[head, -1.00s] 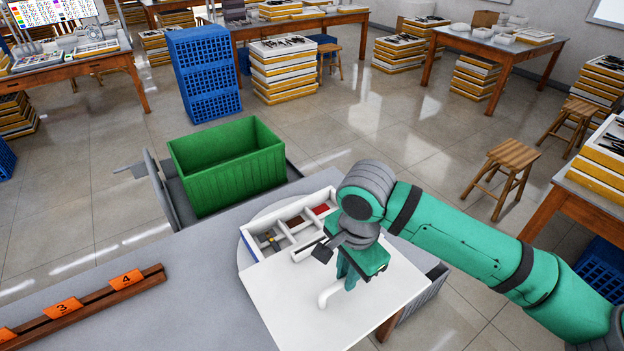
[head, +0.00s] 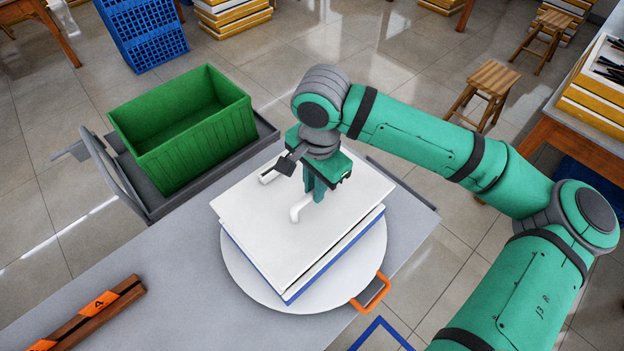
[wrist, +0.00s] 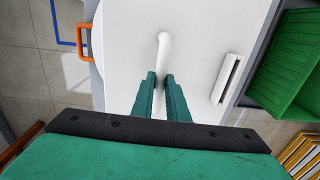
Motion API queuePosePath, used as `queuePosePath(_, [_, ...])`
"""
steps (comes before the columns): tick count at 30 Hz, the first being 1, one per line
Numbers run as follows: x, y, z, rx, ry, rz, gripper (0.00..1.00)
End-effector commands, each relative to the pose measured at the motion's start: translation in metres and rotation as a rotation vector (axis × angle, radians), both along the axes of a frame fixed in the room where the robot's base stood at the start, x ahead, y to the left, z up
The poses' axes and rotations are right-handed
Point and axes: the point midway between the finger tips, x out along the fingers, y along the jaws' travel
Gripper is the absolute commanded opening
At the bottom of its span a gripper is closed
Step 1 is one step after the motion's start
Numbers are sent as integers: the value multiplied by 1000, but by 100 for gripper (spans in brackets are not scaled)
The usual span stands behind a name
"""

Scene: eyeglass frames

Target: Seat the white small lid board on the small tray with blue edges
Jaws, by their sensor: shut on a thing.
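The white lid board (head: 258,215) lies over the small tray with blue edges (head: 328,276) in the head view and covers nearly all of it. A thin dark gap shows between board and tray along the near right side, so I cannot tell whether it is fully seated. My gripper (head: 316,198) is shut on the white handle (head: 297,212) of the board. In the wrist view my gripper (wrist: 160,82) has its fingers around the handle (wrist: 163,45), on the board (wrist: 122,38). The tray's compartments are hidden.
The tray stands on a round white turntable (head: 250,280) with an orange handle (head: 372,291) on a grey table (head: 165,285). A green crate (head: 190,140) stands beyond the table at left. A numbered wooden rail (head: 85,315) lies at front left.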

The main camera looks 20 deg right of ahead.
Motion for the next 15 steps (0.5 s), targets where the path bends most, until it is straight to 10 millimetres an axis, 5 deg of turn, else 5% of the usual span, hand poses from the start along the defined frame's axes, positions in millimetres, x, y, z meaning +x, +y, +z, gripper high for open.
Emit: queuePosePath(15, [-1,1,-12,20,-48,0,0])
